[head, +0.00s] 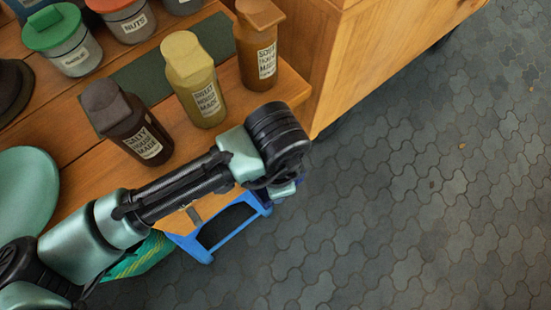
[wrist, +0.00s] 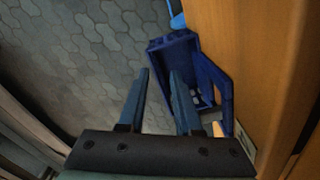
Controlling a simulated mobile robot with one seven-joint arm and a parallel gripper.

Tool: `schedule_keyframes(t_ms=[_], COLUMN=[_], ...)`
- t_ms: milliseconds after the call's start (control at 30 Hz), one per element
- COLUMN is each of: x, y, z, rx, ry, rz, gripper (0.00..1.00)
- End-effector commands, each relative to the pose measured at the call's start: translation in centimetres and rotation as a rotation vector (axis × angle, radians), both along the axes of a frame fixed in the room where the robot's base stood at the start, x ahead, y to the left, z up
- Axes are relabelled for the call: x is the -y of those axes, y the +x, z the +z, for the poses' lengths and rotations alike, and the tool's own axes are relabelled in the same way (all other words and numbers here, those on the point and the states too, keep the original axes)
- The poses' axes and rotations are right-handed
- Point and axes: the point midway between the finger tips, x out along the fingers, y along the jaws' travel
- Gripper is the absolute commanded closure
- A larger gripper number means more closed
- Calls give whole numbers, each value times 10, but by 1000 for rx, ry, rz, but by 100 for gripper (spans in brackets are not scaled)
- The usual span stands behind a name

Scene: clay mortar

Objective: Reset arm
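My arm reaches from the lower left of the head view to a bent black wrist near the counter's corner. My gripper shows in the wrist view (wrist: 158,73), with its two dark fingers spread apart and nothing between them. It points down past the counter's edge, towards the paved floor. In the head view the fingers are mostly hidden under the wrist. A blue frame-like object (head: 203,250) is below the wrist in the head view. In the wrist view a dark blue box-like object (wrist: 170,50) lies beyond and beside the right finger; I cannot tell whether they touch.
The wooden counter (head: 215,152) holds a dark bottle (head: 128,121), a yellow bottle (head: 196,80) and a brown bottle (head: 257,45) close to my forearm. Lidded jars (head: 68,42) and a green plate (head: 25,198) are left. The paved floor (head: 430,180) at right is clear.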

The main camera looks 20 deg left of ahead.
Motion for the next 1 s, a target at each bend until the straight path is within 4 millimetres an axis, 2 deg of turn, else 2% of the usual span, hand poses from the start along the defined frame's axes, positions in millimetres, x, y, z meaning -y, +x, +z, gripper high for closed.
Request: schedule_keyframes(t_ms=[33, 200, 400, 600, 867, 967, 1000], x=[-2, -2, -1, -1, 0, 12, 22], y=[3, 3, 2, 0, 1, 17, 29], z=[18, 57, 89, 101, 102, 111, 118], rx=[10, 11, 7, 3, 6, 68, 117], ry=[2, 4, 3, 2, -1, -24, -44], rz=[3, 4, 2, 2, 0, -11, -18], gripper=[57, 57, 57, 57, 57, 57, 57])
